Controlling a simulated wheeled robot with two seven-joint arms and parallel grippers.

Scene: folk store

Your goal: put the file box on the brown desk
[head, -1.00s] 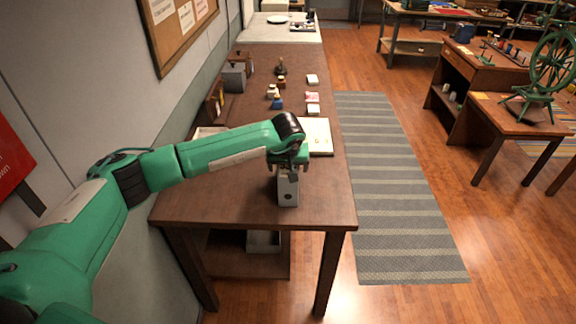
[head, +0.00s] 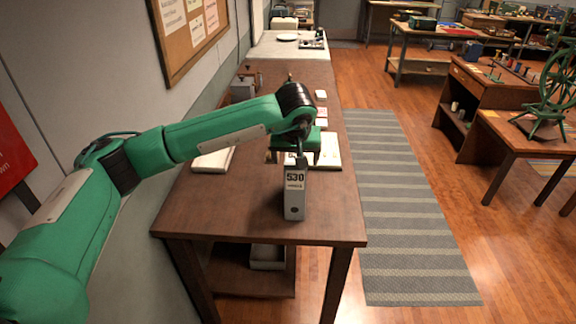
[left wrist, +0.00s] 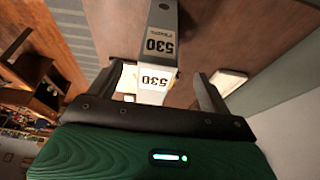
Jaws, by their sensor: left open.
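The file box (head: 295,200) is light grey with a white label reading 530. It stands upright on the near part of the brown desk (head: 230,215). My left gripper (head: 300,158) is just above and behind the box in the head view. In the left wrist view the file box (left wrist: 160,50) lies in line with the gap between the open fingers of my left gripper (left wrist: 160,88). The fingers appear apart from the box. My right gripper is not in view.
A white tray or board (head: 328,150) and a pale flat item (head: 214,158) lie farther back on the desk. A grey box (head: 243,88) stands by the wall. A grey bin (head: 267,257) sits on the lower shelf. A striped rug (head: 400,210) lies to the right.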

